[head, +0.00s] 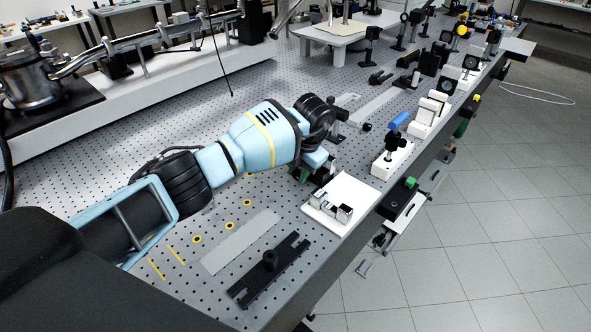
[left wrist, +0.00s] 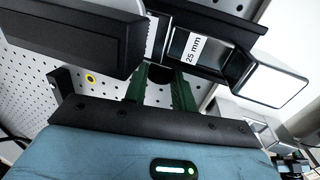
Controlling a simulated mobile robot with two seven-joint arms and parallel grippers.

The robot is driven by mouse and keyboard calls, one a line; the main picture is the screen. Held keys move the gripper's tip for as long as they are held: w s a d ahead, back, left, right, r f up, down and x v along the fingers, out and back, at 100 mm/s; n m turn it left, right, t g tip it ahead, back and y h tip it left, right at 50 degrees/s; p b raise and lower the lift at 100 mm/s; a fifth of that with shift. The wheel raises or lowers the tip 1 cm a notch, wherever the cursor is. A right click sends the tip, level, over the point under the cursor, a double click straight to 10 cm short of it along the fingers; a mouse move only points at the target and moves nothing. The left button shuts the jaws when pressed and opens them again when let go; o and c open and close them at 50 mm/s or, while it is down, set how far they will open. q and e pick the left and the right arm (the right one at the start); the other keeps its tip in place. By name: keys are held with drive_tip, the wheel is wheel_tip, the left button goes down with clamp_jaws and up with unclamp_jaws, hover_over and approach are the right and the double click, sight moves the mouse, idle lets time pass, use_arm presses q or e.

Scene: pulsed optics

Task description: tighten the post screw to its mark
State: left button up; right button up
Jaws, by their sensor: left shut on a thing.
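My left gripper (head: 318,172) is low over the perforated bench, beside a white block, and its fingertips are mostly hidden in the head view. In the left wrist view its two dark green fingers (left wrist: 160,88) are shut on a small dark part (left wrist: 160,73), mostly hidden between them. I cannot tell for sure that this part is the post screw, and no mark on it can be read. Beyond the fingers a black-and-grey piece (left wrist: 187,47) carries a white "25 mm" label. My right gripper is not in view.
The white block with metal clips (head: 342,190) stands at the bench edge. A white mount with a blue handle (head: 392,160) stands to the right. Yellow rings (head: 197,240) mark the bench nearby.

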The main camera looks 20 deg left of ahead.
use_arm(q)
drive_tip(key=shift+d+t+y, duration=0.2)
drive_tip(key=shift+t+y, duration=0.2)
drive_tip(key=shift+y, duration=0.7)
drive_tip(key=o, duration=1)
drive_tip(key=shift+f, duration=0.1)
